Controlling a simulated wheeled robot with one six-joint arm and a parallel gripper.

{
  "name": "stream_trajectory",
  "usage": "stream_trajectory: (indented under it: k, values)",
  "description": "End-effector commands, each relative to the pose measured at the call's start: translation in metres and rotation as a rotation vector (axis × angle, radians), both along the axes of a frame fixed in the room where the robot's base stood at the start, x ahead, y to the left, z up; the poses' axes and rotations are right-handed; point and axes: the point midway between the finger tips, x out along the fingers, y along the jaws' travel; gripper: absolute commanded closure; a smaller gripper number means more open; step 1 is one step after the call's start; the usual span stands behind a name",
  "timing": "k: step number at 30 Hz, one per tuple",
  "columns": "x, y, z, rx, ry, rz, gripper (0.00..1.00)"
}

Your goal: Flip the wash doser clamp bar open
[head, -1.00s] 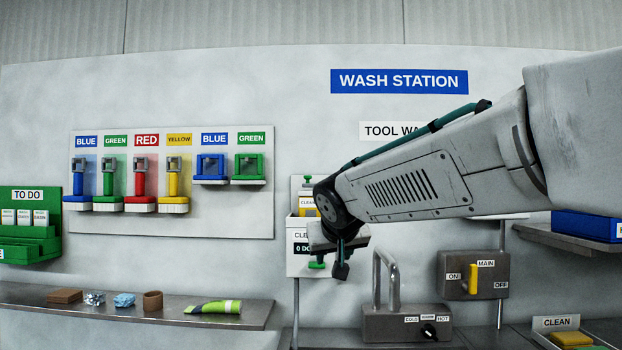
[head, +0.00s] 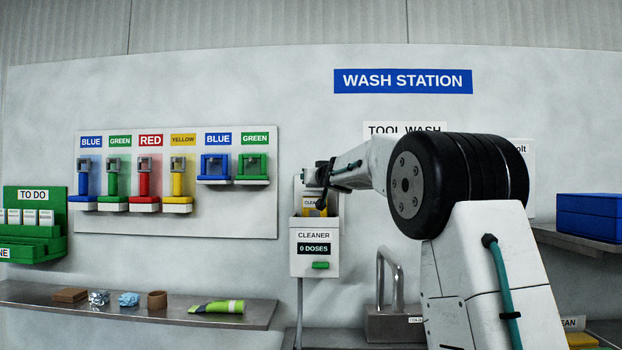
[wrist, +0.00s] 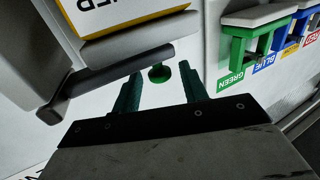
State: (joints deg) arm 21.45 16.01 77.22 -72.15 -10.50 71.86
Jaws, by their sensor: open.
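The wash doser (head: 314,236) is a white box marked CLEANER and 0 DOSES, fixed to the wall left of my arm in the head view. A yellow-and-white labelled pack (wrist: 115,15) sits in it. The dark clamp bar (wrist: 110,80) runs across the front of the pack in the wrist view. A green knob (wrist: 159,74) shows just past the bar's right end. My gripper (wrist: 161,68) is open, its two teal fingers on either side of the knob in the picture; I cannot tell whether they touch it. In the head view my gripper (head: 318,182) is at the doser's top, partly hidden.
A tool board (head: 258,224) with coloured holders hangs left of the doser. A steel shelf (head: 255,316) below it carries small items and a green tube. A tap (head: 388,275) stands right of the doser, partly behind my arm.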

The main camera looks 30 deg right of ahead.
Motion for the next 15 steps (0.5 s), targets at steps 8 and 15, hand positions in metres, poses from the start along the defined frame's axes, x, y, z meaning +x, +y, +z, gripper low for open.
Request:
stream_trajectory:
  k: [8, 15]
  values:
    - [0.018, -0.004, 0.0, -0.001, 0.0, -0.001, 0.57]
    - [0.018, -0.004, 0.0, 0.0, 0.0, -0.001, 0.62]
